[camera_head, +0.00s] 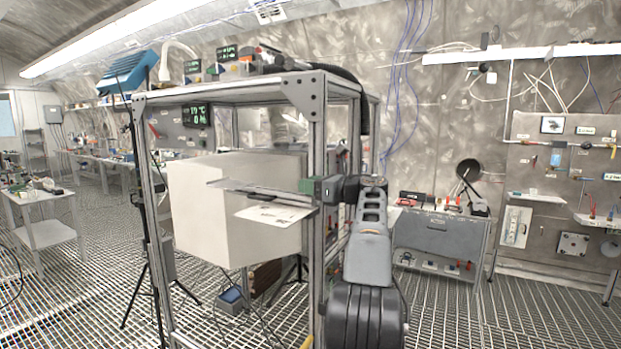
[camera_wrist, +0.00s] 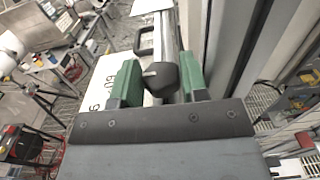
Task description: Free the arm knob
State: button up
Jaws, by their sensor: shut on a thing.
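The black rounded knob (camera_wrist: 161,80) sits between the two green fingers of my gripper (camera_wrist: 157,76) in the wrist view. My gripper is shut on it. Beyond the knob, a light metal bar with a dark handle-like loop (camera_wrist: 146,38) runs away toward the top of the view. In the head view, my gripper (camera_head: 318,187) is at the right front post of the metal frame. The flat arm (camera_head: 262,190) reaches left from there, across the front of a large pale box (camera_head: 225,205). The knob itself cannot be made out in the head view.
The metal frame's upright post (camera_head: 317,250) stands close beside my gripper; aluminium profiles (camera_wrist: 230,50) also rise close on the right in the wrist view. A white labelled sheet (camera_head: 274,215) sits below the arm. A grey cabinet (camera_head: 438,240) stands to the right, with open grated floor around.

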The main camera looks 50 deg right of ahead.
jog(key=shift+n+y+p, duration=0.3)
jog(key=shift+y, duration=0.2)
jog(key=o, duration=0.7)
jog(key=shift+o, duration=1.1)
jog(key=shift+a, duration=0.1)
